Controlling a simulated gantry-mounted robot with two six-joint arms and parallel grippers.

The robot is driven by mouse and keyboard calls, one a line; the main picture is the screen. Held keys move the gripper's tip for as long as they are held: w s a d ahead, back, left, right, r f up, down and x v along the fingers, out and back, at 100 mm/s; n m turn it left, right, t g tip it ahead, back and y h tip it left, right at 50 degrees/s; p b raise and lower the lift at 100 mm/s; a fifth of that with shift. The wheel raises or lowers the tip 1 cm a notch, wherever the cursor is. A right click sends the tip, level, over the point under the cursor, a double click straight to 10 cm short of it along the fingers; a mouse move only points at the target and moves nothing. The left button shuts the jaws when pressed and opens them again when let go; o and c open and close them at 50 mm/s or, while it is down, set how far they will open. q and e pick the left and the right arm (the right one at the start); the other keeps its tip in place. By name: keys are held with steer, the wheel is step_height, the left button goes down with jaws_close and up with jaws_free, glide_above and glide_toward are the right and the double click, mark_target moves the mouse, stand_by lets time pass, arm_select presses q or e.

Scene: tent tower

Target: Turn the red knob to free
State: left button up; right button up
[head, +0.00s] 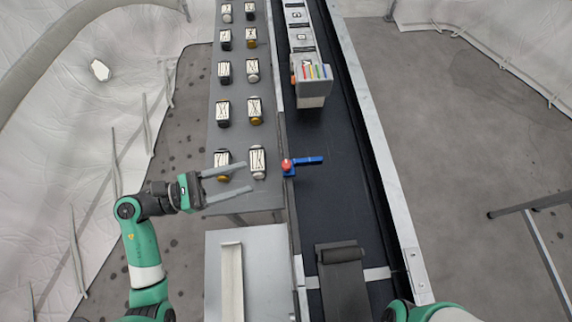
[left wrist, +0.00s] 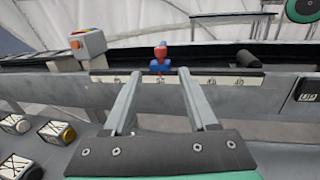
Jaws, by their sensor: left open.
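In the left wrist view the red knob (left wrist: 161,50) stands above a blue base (left wrist: 160,67), behind a pale strip of small marks (left wrist: 220,81) too small to read. My left gripper (head: 247,177) is open and empty, to the left of the knob and apart from it. In the left wrist view its fingers (left wrist: 160,74) point toward the knob, one on either side. My right gripper is out of view.
A grey table (head: 238,75) with several white-and-black canisters stands left of the conveyor (head: 335,130). A grey box with coloured strips (head: 314,82) is farther up the belt. A dark roller (head: 340,252) lies nearer.

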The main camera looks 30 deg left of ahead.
mark_target(286, 166)
arm_select(q)
steer(key=b+x, duration=0.1)
steer(key=x, duration=1)
steer(key=shift+w+d+b, duration=0.1)
steer(key=shift+d+b, duration=0.1)
steer(key=shift+b, duration=0.15)
jaws_close()
